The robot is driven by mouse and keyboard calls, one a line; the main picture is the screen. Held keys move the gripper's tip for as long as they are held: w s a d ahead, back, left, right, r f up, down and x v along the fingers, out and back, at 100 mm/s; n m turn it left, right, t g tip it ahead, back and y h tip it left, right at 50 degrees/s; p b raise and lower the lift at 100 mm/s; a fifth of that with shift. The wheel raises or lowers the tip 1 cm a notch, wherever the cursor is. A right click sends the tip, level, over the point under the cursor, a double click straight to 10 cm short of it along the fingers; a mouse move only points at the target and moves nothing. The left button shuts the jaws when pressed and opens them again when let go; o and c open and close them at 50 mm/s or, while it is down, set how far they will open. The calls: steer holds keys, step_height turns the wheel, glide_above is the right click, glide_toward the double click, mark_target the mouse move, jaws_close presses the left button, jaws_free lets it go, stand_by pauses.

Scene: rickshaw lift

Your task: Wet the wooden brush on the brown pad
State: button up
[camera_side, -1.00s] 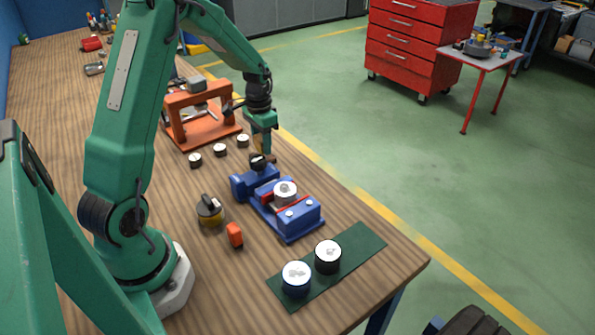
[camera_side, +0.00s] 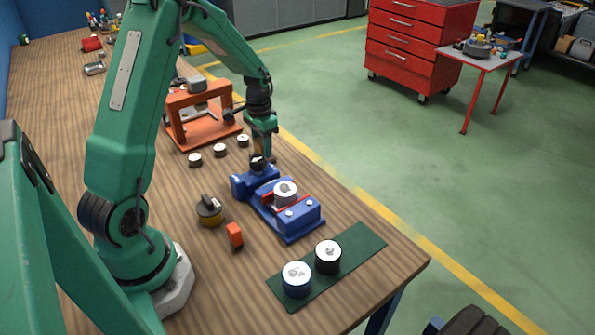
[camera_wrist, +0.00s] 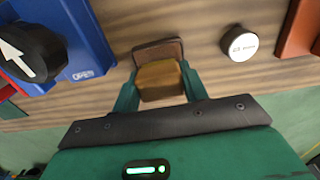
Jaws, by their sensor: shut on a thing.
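My gripper (camera_wrist: 161,84) is shut on the wooden brush (camera_wrist: 160,76), a tan block between the two green fingers. The brown pad (camera_wrist: 158,49) is a flat dark brown piece on the table, partly hidden by the brush in the wrist view. The brush is over or against the pad's near part; I cannot tell whether they touch. In the side view my gripper (camera_side: 262,146) is low beside the blue vise, and the brush and pad are mostly hidden there.
The blue vise (camera_side: 295,219) with its black arrow knob (camera_wrist: 32,52) is close by. White-topped discs (camera_side: 217,150) and an orange frame (camera_side: 205,128) stand behind. A green mat (camera_side: 350,260) holds two white-topped cans.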

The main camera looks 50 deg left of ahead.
steer(key=shift+f, duration=0.65)
stand_by(1.9)
steer(key=shift+r, duration=3.6)
steer(key=d+r, duration=0.5)
steer(key=d, duration=0.5)
steer(key=d+r, duration=0.5)
steer(key=d, duration=0.6)
steer(key=shift+r, duration=0.2)
